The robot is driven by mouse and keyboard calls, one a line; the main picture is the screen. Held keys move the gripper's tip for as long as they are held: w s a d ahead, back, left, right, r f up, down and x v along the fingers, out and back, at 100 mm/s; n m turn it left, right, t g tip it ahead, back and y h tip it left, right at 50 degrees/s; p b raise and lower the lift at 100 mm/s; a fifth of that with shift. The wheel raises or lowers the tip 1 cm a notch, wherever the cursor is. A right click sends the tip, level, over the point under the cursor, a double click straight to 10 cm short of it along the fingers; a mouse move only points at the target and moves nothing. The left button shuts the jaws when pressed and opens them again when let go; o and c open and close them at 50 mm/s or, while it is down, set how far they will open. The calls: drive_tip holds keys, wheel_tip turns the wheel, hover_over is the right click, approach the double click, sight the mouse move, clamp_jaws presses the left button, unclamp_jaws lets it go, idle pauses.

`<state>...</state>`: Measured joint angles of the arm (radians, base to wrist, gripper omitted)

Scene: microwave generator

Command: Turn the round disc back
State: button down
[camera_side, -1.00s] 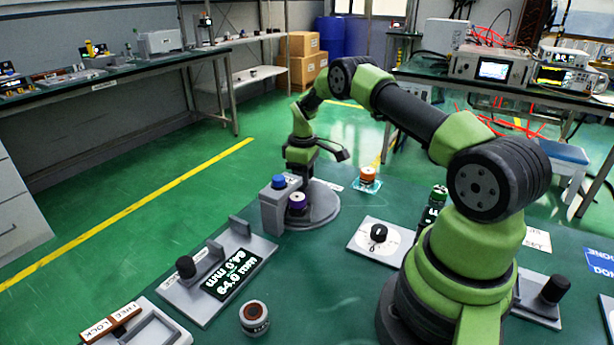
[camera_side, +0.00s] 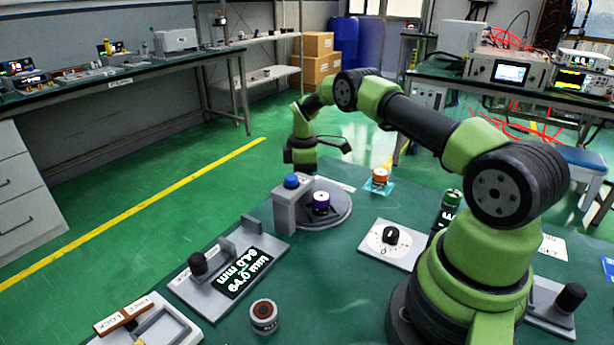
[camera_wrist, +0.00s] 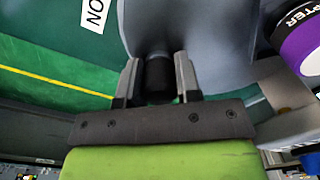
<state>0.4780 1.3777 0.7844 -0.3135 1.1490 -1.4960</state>
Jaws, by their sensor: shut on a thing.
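The grey round disc (camera_side: 338,212) lies flat on the green bench in the side view, next to a grey post with a blue top (camera_side: 291,182). A purple, white and black adapter (camera_side: 321,202) stands on the disc and shows at the right of the wrist view (camera_wrist: 304,45). My gripper (camera_wrist: 158,72) has its fingers on both sides of a black upright peg (camera_wrist: 159,78) at the disc's edge (camera_wrist: 210,35). In the side view my gripper (camera_side: 301,168) is at the disc's far side, its fingertips mostly hidden.
An orange-topped part (camera_side: 380,176) on a pale blue pad and a black knob on a white plate (camera_side: 390,236) lie right of the disc. A slide gauge reading 64.0 mm (camera_side: 243,272) and a round pot (camera_side: 264,315) are nearer. Bare bench lies between them.

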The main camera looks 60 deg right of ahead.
drive_tip(key=shift+w+a+n, duration=0.35)
drive_tip(key=shift+a+n, duration=0.25)
drive_tip(key=shift+n, duration=0.7)
drive_tip(key=shift+a, duration=0.1)
drive_tip(key=c, duration=0.8)
unclamp_jaws()
wheel_tip(320, 180, up, 10)
